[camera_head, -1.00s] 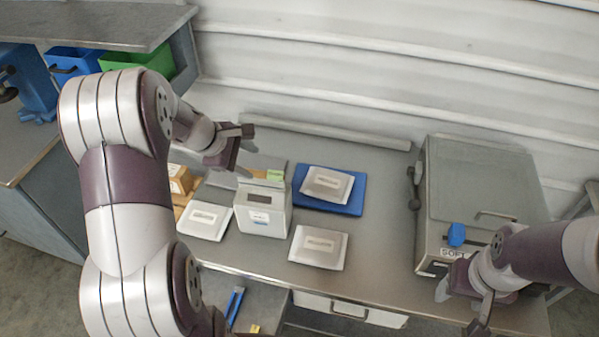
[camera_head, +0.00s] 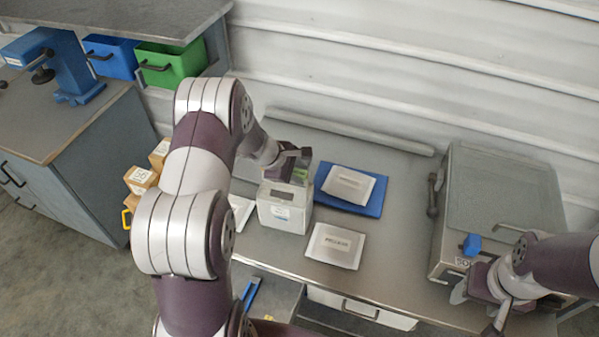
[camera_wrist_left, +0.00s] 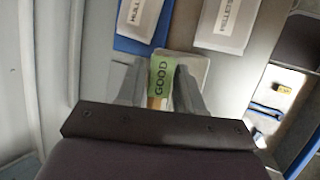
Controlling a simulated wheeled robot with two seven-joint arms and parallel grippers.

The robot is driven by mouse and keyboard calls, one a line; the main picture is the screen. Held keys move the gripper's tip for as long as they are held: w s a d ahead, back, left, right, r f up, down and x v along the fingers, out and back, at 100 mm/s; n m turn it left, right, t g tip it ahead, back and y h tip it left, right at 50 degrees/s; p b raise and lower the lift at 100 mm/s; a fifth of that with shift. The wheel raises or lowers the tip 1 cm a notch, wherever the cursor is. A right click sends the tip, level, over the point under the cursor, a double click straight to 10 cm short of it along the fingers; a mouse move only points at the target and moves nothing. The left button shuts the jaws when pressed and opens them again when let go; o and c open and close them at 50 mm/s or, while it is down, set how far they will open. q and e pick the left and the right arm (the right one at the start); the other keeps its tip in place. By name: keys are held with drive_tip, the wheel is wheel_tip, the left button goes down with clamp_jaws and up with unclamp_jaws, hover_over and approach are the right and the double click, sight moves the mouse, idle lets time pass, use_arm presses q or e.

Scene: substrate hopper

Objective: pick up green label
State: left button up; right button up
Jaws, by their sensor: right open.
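The green label (camera_wrist_left: 161,76), marked "GOOD", shows in the left wrist view between the two fingers of my left gripper (camera_wrist_left: 160,88). In the head view my left gripper (camera_head: 293,163) is at the top of the white box-shaped device (camera_head: 284,208), with a bit of green label (camera_head: 300,174) just below it. The fingers stand on either side of the label; I cannot tell whether they press on it. My right gripper (camera_head: 476,309) is open and empty at the front of the grey case on the right.
A blue tray (camera_head: 329,202) with a white packet (camera_head: 348,187) lies right of the device. Another packet (camera_head: 335,246) lies in front. The grey case (camera_head: 498,195) stands at the right. Green (camera_head: 170,65) and blue (camera_head: 108,57) bins are at the back left.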

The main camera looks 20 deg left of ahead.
use_arm(q)
clamp_jaws()
